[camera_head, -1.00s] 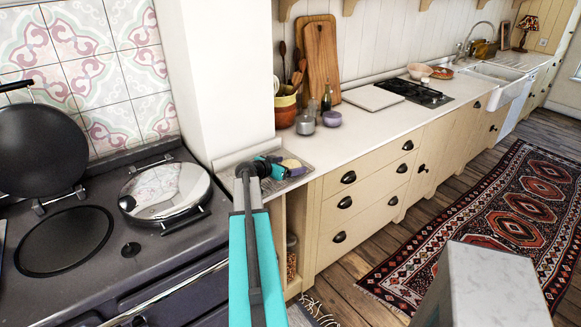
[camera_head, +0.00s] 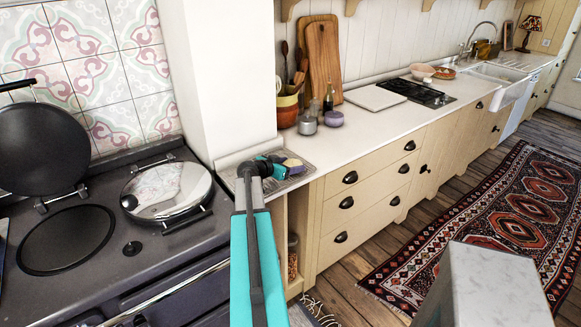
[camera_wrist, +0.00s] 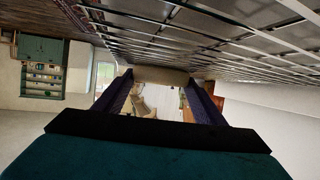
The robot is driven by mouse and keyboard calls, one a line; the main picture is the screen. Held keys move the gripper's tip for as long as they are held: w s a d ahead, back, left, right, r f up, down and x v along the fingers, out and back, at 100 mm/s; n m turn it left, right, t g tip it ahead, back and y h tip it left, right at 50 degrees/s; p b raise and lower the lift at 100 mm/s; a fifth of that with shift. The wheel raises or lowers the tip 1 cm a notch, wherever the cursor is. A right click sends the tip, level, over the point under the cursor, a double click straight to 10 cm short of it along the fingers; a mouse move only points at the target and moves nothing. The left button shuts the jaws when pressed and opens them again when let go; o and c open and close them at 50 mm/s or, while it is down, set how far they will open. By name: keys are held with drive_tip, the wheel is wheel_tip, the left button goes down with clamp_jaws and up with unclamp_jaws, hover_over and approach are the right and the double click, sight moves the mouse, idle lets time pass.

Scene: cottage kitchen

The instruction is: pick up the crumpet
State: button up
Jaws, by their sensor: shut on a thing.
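The crumpet (camera_wrist: 160,75) is a pale beige, rounded piece held between the fingertips of my gripper (camera_wrist: 158,82) in the wrist view. The purple finger pads are shut on its two sides. In the head view my gripper (camera_head: 283,164) is low over the grey wire rack (camera_head: 300,176) at the near left end of the worktop. The crumpet (camera_head: 293,163) shows there as a small tan shape at the fingers. The grid of the rack also fills the upper right of the wrist view. I cannot tell whether the crumpet touches the rack.
A dark range cooker (camera_head: 110,250) with a shiny round lid (camera_head: 166,188) stands to the left. A white pillar (camera_head: 225,80) rises behind the rack. A utensil pot (camera_head: 287,108), grey pot (camera_head: 307,125) and purple bowl (camera_head: 334,118) stand behind on the worktop (camera_head: 365,128).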

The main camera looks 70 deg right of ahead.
sight(290, 165)
drive_tip(key=shift+r, duration=0.2)
drive_tip(key=shift+r+b, duration=1.05)
drive_tip(key=shift+r, duration=0.45)
drive_tip(key=s+a+r+b, duration=0.1)
drive_tip(key=s+a+b, duration=0.4)
drive_tip(key=a, duration=0.6)
drive_tip(key=shift+s+a+b, duration=0.2)
drive_tip(key=shift+s+b, duration=0.2)
drive_tip(key=shift+s, duration=0.65)
drive_tip(key=shift+b, duration=0.4)
drive_tip(key=b, duration=0.3)
drive_tip(key=shift+s+a, duration=0.2)
drive_tip(key=b, duration=0.2)
drive_tip(key=a+b, duration=0.1)
drive_tip(key=b, duration=0.2)
drive_tip(key=shift+s+r, duration=0.1)
drive_tip(key=shift+s, duration=0.15)
drive_tip(key=shift+s+a+r+b, duration=0.2)
drive_tip(key=shift+a+b, duration=0.15)
drive_tip(key=shift+b, duration=1.1)
